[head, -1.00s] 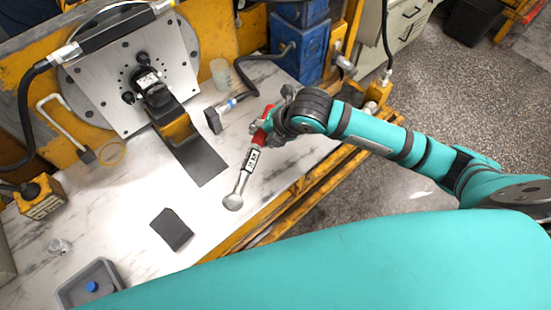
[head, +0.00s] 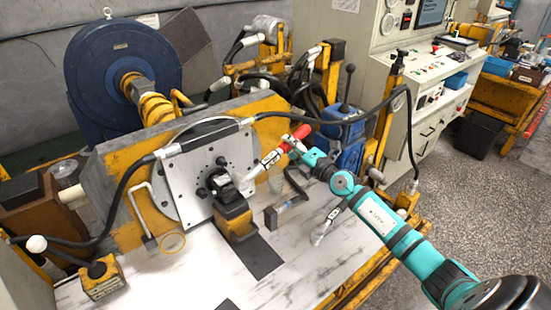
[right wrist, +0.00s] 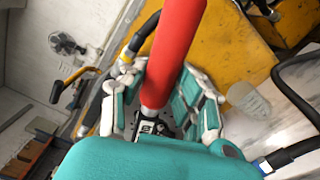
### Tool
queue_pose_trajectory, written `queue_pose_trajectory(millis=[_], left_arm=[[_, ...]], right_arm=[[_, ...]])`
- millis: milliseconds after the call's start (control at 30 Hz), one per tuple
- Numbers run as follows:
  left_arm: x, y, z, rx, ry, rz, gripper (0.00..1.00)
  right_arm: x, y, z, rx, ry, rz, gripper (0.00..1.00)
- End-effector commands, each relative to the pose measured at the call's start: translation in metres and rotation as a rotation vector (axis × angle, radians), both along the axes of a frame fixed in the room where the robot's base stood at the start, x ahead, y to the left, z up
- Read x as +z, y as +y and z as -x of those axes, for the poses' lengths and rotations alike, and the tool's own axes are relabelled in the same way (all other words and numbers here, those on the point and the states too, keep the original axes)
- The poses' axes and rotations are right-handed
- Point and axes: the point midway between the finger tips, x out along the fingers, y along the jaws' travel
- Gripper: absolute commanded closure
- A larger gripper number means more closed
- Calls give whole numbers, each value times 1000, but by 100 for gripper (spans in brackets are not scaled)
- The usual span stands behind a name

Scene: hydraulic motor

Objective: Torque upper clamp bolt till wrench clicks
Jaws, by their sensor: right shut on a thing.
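The black hydraulic motor (head: 220,181) sits on the pale round-cornered plate (head: 185,165), above a yellow and black block (head: 234,218). My right gripper (head: 303,148) is shut on the red handle of the torque wrench (head: 294,138). The wrench slants down and left, its head end close to the motor's right side; I cannot tell whether it touches a bolt. In the right wrist view, the red handle (right wrist: 172,55) passes between the gripper's fingers (right wrist: 155,105). The upper clamp bolt cannot be made out clearly. My left gripper is not in view.
A clear cup (head: 276,183), a dark-headed tool (head: 271,217) and a silver elongated item (head: 324,228) are on the bench right of the motor. Black hoses (head: 122,190) flank the plate. A blue unit (head: 345,135) stands behind my right arm. The front bench is mostly clear.

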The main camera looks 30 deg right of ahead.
Motion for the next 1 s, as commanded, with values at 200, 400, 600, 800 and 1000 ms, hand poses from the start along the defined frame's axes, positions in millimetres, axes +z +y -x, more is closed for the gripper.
queue_pose_trajectory(millis=[200,400,600,800,1000], left_arm=[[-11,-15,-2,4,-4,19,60],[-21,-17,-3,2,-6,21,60],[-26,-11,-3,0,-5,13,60],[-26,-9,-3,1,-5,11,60],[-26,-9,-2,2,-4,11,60]], right_arm=[[1,4,-23,3,-6,-4,100],[0,8,-42,4,-5,-3,100],[1,10,-53,5,-3,-2,100],[2,10,-55,5,-2,-1,100],[2,10,-55,5,-2,-1,100]])
